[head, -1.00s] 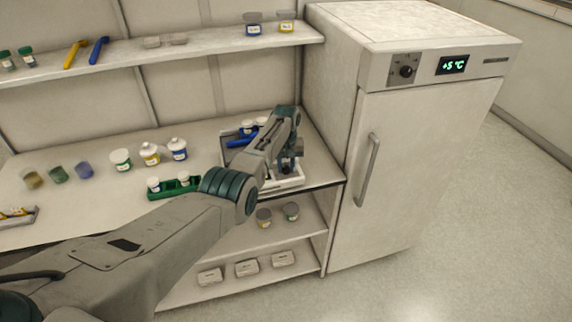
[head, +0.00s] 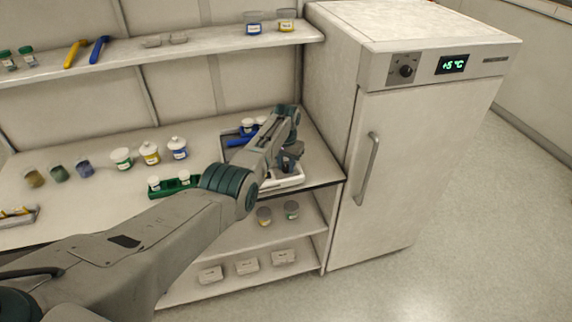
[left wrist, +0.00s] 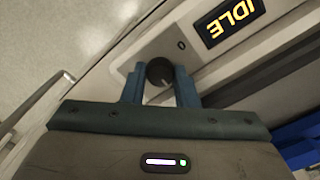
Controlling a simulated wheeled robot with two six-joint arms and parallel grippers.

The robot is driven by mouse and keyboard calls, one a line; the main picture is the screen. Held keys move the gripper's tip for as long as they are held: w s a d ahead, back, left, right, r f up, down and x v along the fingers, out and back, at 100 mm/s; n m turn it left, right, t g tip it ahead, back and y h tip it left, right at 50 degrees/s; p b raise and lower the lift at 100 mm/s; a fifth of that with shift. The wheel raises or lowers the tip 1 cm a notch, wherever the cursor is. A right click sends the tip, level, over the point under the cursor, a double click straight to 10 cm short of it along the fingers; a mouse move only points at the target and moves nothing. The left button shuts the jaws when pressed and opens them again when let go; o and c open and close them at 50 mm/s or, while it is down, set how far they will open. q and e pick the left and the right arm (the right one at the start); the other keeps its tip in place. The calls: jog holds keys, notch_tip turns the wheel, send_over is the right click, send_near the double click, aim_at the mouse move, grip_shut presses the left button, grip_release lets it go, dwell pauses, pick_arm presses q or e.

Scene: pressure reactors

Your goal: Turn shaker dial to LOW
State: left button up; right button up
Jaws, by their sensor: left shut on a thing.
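The shaker (head: 287,184) is a low white device at the right end of the bench, partly hidden by my left arm. In the left wrist view its front panel carries a round black dial (left wrist: 160,72) with a pale pointer mark. A "0" is printed beside it. A dark display (left wrist: 229,20) reads IDLE in yellow, upside down in this view. My left gripper (left wrist: 159,82) has one blue finger on each side of the dial and is shut on it. In the head view that gripper (head: 288,163) is over the shaker's front. My right gripper is out of view.
A fridge (head: 400,180) with its own dial and a +5 °C display stands close on the right. A green rack (head: 175,187) and several jars stand left on the bench. A shelf (head: 190,58) runs above. A blue object (head: 240,142) lies behind my wrist.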

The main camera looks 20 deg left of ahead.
aim_at(286, 167)
pick_arm(q)
jog(key=shift+w+r, duration=0.1)
jog(key=shift+r, duration=0.1)
jog(key=o, duration=0.7)
jog(key=shift+r, duration=0.5)
jog(key=shift+r+b, duration=0.95)
jog(key=shift+r, duration=3.95)
jog(key=shift+f, duration=0.1)
